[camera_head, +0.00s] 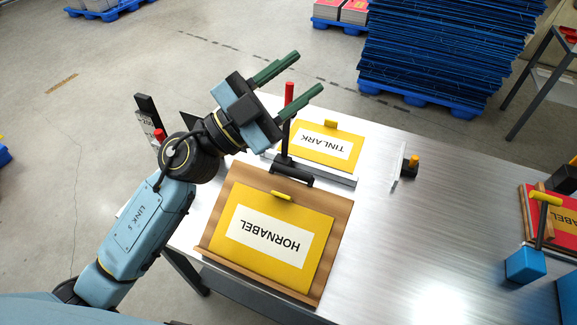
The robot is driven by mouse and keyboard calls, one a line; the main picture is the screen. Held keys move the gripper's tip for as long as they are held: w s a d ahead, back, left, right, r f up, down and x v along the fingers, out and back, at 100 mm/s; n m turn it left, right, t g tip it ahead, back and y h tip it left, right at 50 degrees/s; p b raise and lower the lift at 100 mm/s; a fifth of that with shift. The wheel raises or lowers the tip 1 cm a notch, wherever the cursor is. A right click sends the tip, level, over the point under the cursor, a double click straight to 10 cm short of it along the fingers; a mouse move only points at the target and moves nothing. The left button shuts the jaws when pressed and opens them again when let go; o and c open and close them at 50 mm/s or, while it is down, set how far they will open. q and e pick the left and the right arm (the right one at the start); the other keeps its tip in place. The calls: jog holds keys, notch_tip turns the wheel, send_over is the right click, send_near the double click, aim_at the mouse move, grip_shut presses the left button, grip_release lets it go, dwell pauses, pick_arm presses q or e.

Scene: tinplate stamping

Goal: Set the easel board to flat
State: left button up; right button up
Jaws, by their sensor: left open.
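The easel board (329,256) is a brown wooden panel with a ledge along its near edge. A yellow plate (236,251) marked HORNABEL, with a small yellow tab, lies on it. I cannot tell the board's exact tilt from this view. A black bracket (292,175) stands at its far edge, and a dark upright with a red grip (289,94) rises there. My left gripper (308,72) has dark green fingers, open and empty, pointing up and right. In the picture it is beyond the board, beside the red grip; no contact is clear. My right gripper is out of view.
Behind the board, a yellow TINLARK plate (345,145) sits in a pale holder. A clear upright piece (395,175) stands right of it. A blue block (525,265) and a red-and-yellow plate (565,222) are at far right. The metal table (430,220) is bare mid-right.

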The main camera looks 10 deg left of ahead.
pick_arm(q)
jog(key=d+f+m+g, duration=0.4)
jog(key=m+g, duration=0.2)
jog(key=g, duration=0.2)
jog(key=n+g+y, duration=0.3)
jog(key=g+y, duration=0.1)
jog(key=y, duration=0.9)
send_near(292, 172)
jog(key=x, duration=0.8)
grip_shut()
